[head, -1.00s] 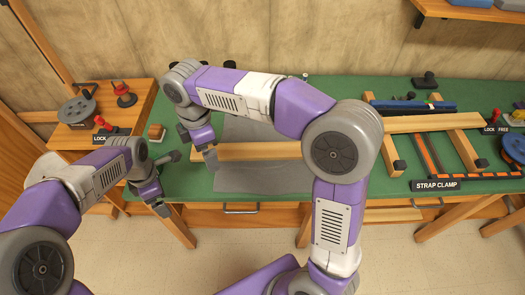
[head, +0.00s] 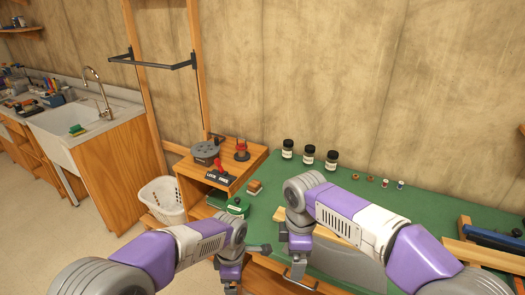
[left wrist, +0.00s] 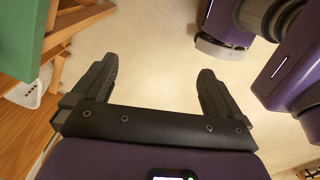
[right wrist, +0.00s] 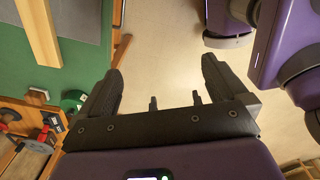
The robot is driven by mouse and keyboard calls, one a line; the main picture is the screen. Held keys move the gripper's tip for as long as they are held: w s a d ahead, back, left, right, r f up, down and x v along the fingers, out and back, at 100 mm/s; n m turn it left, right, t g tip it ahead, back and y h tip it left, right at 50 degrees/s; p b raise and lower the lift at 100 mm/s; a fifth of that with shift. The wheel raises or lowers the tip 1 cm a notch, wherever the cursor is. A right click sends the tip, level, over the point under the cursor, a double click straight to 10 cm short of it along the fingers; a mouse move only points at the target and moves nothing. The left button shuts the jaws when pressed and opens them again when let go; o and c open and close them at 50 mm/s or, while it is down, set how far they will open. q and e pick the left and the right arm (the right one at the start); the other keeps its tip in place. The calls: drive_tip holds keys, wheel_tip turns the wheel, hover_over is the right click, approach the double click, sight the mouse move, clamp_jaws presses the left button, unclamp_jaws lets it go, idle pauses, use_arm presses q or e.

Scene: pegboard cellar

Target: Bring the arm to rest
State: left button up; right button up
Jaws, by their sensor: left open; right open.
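Both of my arms show in the head view. My left gripper (head: 230,278) is low, near the front left corner of the green bench. In the left wrist view it is open with nothing between its fingers (left wrist: 155,85), and bare floor shows beyond. My right gripper (head: 300,265) hangs by the bench's front edge, at the left end of a pale wooden board (head: 323,236). In the right wrist view its fingers (right wrist: 165,85) are apart and empty, with floor beyond. The board (right wrist: 40,45) lies to their left.
The green bench (head: 420,205) carries several dark jars (head: 309,154) at the back. A wooden side stand (head: 250,158) holds a latch device (head: 206,152) and a red-knobbed piece (head: 241,149). A white basket (head: 163,201) stands on the floor, before a sink cabinet (head: 120,165).

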use_arm(q)
drive_tip(key=s+a+f+m+h, duration=0.15)
drive_tip(key=f+m, duration=0.25)
drive_tip(key=f, duration=0.4)
drive_tip(key=s+f+m+h, duration=0.1)
drive_tip(key=s+f+m, duration=0.15)
drive_tip(key=f, duration=0.65)
use_arm(e)
wheel_tip(320, 180, down, 23)
drive_tip(key=s+a+m+g+y, duration=0.1)
drive_tip(key=a+m+y, duration=0.15)
drive_tip(key=m, duration=0.45)
use_arm(q)
drive_tip(key=s+f+m+h, duration=0.1)
drive_tip(key=s+f+m, duration=0.7)
drive_tip(key=s+f, duration=0.2)
drive_tip(key=shift+s+a+t, duration=0.3)
drive_tip(key=shift+s+a, duration=0.05)
drive_tip(key=shift+s, duration=0.4)
use_arm(e)
drive_tip(key=s+d+f+m+t+y, duration=0.1)
drive_tip(key=s+d+f+m, duration=0.3)
drive_tip(key=s+f+m, duration=0.9)
wheel_tip(320, 180, down, 3)
drive_tip(key=shift+s+r+t, duration=0.15)
drive_tip(key=shift+s+t, duration=0.15)
drive_tip(key=shift+s, duration=0.45)
